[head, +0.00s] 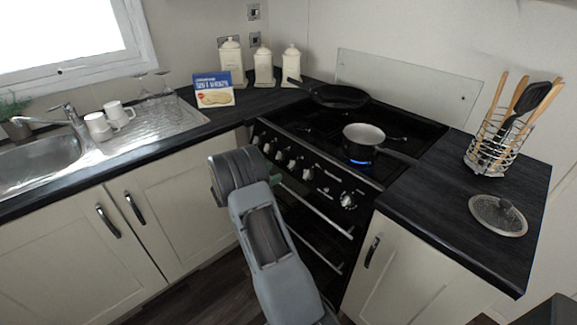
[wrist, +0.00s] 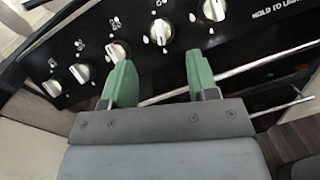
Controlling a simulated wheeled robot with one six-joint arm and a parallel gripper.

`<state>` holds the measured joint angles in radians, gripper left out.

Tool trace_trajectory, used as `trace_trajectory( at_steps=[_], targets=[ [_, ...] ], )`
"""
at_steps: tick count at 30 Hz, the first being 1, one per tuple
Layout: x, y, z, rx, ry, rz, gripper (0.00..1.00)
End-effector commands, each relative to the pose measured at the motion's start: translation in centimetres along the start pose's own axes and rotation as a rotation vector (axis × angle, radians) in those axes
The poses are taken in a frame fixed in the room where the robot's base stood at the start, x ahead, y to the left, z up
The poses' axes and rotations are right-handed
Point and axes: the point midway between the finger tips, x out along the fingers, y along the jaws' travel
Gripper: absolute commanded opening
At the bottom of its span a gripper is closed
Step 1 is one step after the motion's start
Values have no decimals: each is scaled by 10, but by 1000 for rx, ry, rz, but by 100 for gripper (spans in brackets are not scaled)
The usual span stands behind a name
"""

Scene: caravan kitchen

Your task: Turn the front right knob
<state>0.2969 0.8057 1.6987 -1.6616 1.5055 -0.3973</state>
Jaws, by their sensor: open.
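The stove's front panel carries a row of pale knobs; one (head: 291,166) is near the row's middle and another (head: 347,200) stands apart at the right end. I cannot tell which is the front right knob, as the labels are too small. In the wrist view my gripper (wrist: 159,57) is open, with two green fingers pointing at the panel. One knob (wrist: 161,32) lies ahead between the fingertips, and another (wrist: 118,52) is by the left fingertip. Nothing is held. In the head view my arm hides most of the gripper; a green bit (head: 275,180) shows.
A small pot (head: 364,134) sits over a lit blue flame (head: 358,161) at the hob's front right. A black pan (head: 338,96) is at the back. A metal rail (head: 318,211) runs below the knobs. A glass lid (head: 498,214) lies on the right counter.

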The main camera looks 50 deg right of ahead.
Motion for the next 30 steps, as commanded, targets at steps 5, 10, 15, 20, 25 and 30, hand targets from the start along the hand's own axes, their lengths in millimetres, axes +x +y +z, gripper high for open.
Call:
trace_trajectory(
  at_steps=[5, 10, 15, 20, 25, 30],
  targets=[
    [34, -1, 0, 0, 1, -3, 54],
    [56, 0, 0, 0, 1, -2, 54],
    [68, 0, 0, 0, 1, -1, 54],
    [73, 0, 0, 0, 2, 0, 54],
    [73, 0, 0, 0, 2, 0, 54],
    [73, 0, 0, 0, 2, 0, 45]
  ],
)
